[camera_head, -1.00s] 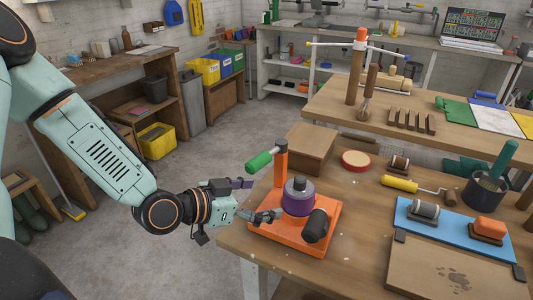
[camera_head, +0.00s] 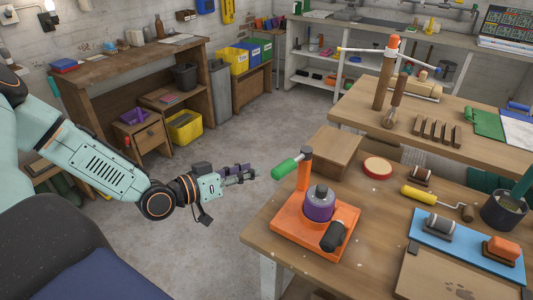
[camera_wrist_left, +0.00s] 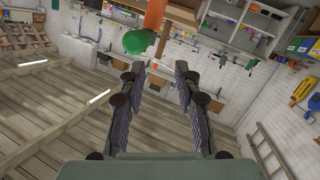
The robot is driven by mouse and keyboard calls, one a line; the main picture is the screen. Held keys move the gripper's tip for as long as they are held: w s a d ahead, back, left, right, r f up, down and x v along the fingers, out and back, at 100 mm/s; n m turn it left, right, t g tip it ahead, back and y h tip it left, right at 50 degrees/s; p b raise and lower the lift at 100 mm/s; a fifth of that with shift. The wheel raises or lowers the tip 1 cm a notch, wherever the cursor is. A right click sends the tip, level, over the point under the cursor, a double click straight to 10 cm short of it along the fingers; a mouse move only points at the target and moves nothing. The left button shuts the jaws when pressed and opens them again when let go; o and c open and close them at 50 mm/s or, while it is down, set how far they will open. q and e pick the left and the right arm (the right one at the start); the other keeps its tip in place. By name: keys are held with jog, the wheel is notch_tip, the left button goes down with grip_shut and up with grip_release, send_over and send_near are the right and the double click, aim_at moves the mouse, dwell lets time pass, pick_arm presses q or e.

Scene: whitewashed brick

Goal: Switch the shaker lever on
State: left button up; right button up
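The shaker has an orange base (camera_head: 290,236), a purple round body (camera_head: 320,205) with a grey top, and a black cylinder (camera_head: 333,236) at its front right. Its lever is a green handle (camera_head: 286,168) on an orange post (camera_head: 304,172), pointing left and slightly down. My left gripper (camera_head: 252,172) is left of the handle, apart from it, beyond the table edge. In the left wrist view its fingers (camera_wrist_left: 158,78) are spread with nothing between them, and the green handle (camera_wrist_left: 137,42) shows just past the left fingertip. My right gripper is not in view.
The wooden table (camera_head: 262,222) carries the shaker near its left edge. Open floor (camera_head: 240,125) lies left of the table.

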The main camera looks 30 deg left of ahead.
pick_arm(q)
jog(key=a+n, duration=0.1)
jog(key=a, duration=0.1)
jog(key=s+a+n+p, duration=0.1)
jog(key=n, duration=0.1)
jog(key=a+n+t, duration=0.1)
jog(key=a+n, duration=0.1)
jog(key=shift+s+a+r+p, duration=0.3)
jog(key=shift+a+r+p, duration=0.05)
jog(key=shift+r, duration=0.05)
grip_shut()
jog(key=n+h, duration=0.1)
jog(key=n, duration=0.1)
jog(key=n+h, duration=0.1)
jog(key=n, duration=0.2)
jog(key=shift+s, duration=0.35)
